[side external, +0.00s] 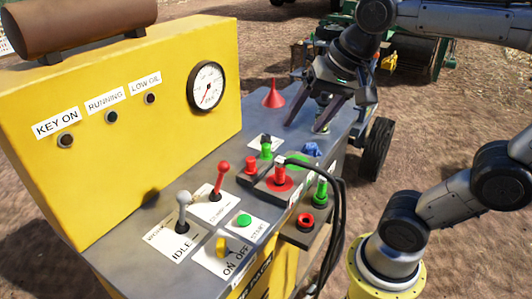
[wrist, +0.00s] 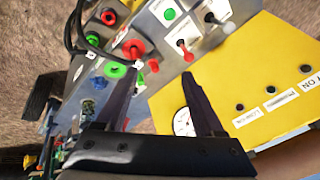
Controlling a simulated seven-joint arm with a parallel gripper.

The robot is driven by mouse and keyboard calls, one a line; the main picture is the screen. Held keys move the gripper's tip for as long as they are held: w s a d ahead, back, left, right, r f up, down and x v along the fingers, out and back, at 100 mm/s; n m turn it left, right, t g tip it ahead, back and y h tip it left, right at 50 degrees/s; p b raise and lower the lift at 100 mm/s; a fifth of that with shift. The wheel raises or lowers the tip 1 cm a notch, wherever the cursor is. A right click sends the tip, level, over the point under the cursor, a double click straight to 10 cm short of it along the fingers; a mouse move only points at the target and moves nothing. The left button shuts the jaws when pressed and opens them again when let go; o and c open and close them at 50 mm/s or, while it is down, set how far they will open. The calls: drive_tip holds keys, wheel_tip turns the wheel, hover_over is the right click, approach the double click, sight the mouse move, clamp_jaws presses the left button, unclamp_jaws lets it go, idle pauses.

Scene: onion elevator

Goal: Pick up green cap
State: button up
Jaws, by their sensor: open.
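Several green parts sit on the grey panel, and I cannot tell for sure which is the green cap. In the side external view there is a small upright green piece (side external: 266,151), a flat green disc (side external: 298,160) and a green fitting (side external: 321,189) at the near right edge. Green also shows by a fingertip. In the wrist view a green ring (wrist: 115,70) lies near the left fingertip. My gripper (side external: 305,127) is open and empty, pointing down over the panel's far right part; its fingers also show in the wrist view (wrist: 156,76).
A blue fitting (side external: 311,149), red fittings (side external: 280,175) and a black cable (side external: 330,172) are close by. Levers (side external: 219,178) stand further left. A yellow upright panel (side external: 130,110) with a gauge (side external: 206,86) rises behind.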

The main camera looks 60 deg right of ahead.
drive_tip(key=w+d+r+m+g, duration=0.1)
drive_tip(key=w+d+m, duration=0.15)
drive_tip(key=w, duration=0.25)
drive_tip(key=w+d+r+m+g, duration=0.1)
drive_tip(key=w+d+m, duration=0.1)
drive_tip(key=w+m, duration=0.25)
drive_tip(key=m+g, duration=0.3)
drive_tip(key=m, duration=0.3)
hover_over(266, 145)
wheel_tip(266, 145, down, 15)
wheel_tip(266, 145, down, 6)
drive_tip(key=shift+s+f, duration=0.1)
drive_tip(key=shift+f, duration=3.15)
clamp_jaws()
